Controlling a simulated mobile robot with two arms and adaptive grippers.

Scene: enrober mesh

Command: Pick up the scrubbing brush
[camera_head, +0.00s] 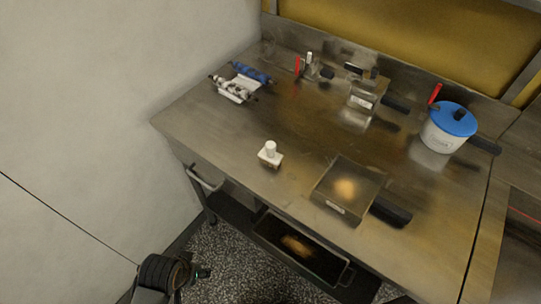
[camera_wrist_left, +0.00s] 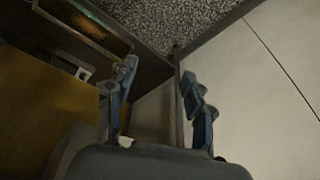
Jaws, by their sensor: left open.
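A small brush with a white knob handle (camera_head: 269,153) stands on the steel table (camera_head: 220,140), near its front edge; I take it to be the scrubbing brush. My left gripper (camera_head: 203,272) is low at the bottom left of the head view, in front of the table and well apart from the brush. In the left wrist view my left gripper (camera_wrist_left: 160,92) has its two fingers spread, with nothing between them. The brush cannot be made out in the wrist view. My right gripper does not show.
A blue-lidded pot (camera_head: 448,127) stands at the right. A shallow square pan (camera_head: 349,187) with a black handle lies right of the brush. Blue and white items (camera_head: 240,83) lie at the back left. A dark tray (camera_head: 300,247) sits on the lower shelf. A wall (camera_head: 90,110) bounds the left.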

